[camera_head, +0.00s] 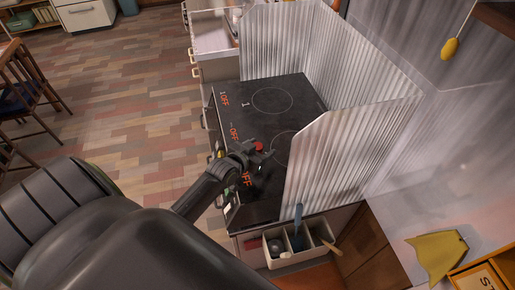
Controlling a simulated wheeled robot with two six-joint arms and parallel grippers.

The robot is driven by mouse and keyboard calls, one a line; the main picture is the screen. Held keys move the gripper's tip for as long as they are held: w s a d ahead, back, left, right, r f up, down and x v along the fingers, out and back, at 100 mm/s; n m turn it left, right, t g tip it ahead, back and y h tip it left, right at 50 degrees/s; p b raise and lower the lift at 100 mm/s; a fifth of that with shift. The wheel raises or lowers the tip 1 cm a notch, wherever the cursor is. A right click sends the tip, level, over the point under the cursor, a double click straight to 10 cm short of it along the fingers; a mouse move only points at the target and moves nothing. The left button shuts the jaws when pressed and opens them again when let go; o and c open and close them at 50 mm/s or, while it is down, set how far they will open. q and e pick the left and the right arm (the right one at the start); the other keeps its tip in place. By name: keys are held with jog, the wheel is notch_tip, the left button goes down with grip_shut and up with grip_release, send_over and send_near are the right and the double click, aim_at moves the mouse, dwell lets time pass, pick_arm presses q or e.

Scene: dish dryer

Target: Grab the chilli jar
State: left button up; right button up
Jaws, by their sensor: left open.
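My left arm comes in from the lower left, and its dark gripper (257,156) is over the near left part of the black stove top (262,207). The gripper is open. A small round red top (259,146) shows at its fingertips; it may be the lid of the chilli jar, but it is too small to tell. The body under the red top is hidden by the gripper or lost against the dark stove. No other chilli jar can be made out. My right gripper is not in view.
A corrugated metal guard (345,150) stands around the stove's back and right sides. A white utensil holder (283,262) with several tools is at the stove's near end. A yellow cloth-like thing (436,255) lies at lower right. The wood floor (120,110) at left is open.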

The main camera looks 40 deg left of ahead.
pick_arm(q)
jog(key=shift+w+f, duration=0.1)
jog(key=shift+w, duration=0.05)
jog(key=shift+c, duration=0.4)
jog(key=c, duration=1)
